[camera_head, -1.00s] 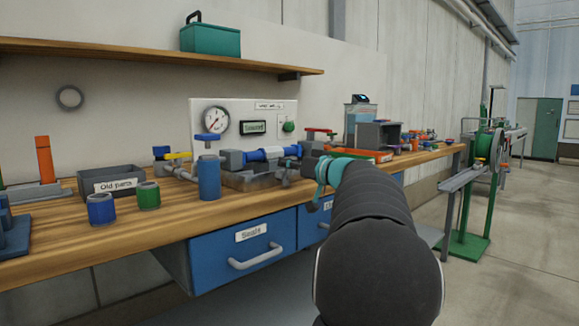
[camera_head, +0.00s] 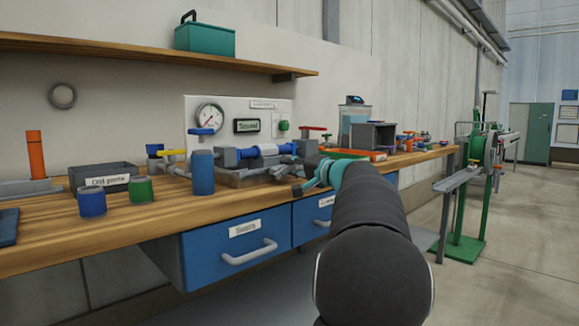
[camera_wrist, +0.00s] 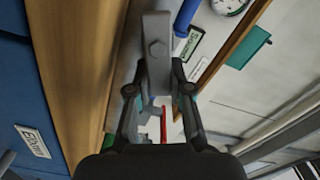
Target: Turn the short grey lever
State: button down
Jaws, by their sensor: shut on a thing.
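The short grey lever (camera_wrist: 157,60) runs up the middle of the wrist view, a flat grey bar with a bolt head on it. My gripper (camera_wrist: 157,88) has one finger on each side of the bar and is shut on it. In the head view my gripper (camera_head: 304,184) is at the right end of the blue pipe fitting (camera_head: 264,151), above the bench's front edge. There my wrist and gripper hide much of the lever, and I cannot make out its outline.
A red-handled valve (camera_head: 313,129) stands behind my gripper. A blue cylinder (camera_head: 203,173) and a yellow lever (camera_head: 172,153) are to the left. The gauge panel (camera_head: 235,107) is behind. Blue drawers (camera_head: 235,252) lie below the bench top (camera_head: 150,215).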

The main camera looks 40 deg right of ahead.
jog(key=m, duration=0.1)
jog(key=f+m, duration=0.1)
jog(key=m, duration=0.2)
jog(key=shift+d+f+m, duration=0.15)
jog(key=shift+f+m, duration=0.1)
jog(key=shift+m, duration=0.05)
dwell(0.5)
jog(key=c, duration=1)
grip_release()
jog(key=shift+f, duration=0.1)
jog(key=shift+c, duration=0.2)
jog(key=shift+s, duration=0.1)
jog(key=s, duration=0.8)
jog(key=shift+d+r, duration=0.2)
jog(key=shift+d, duration=0.1)
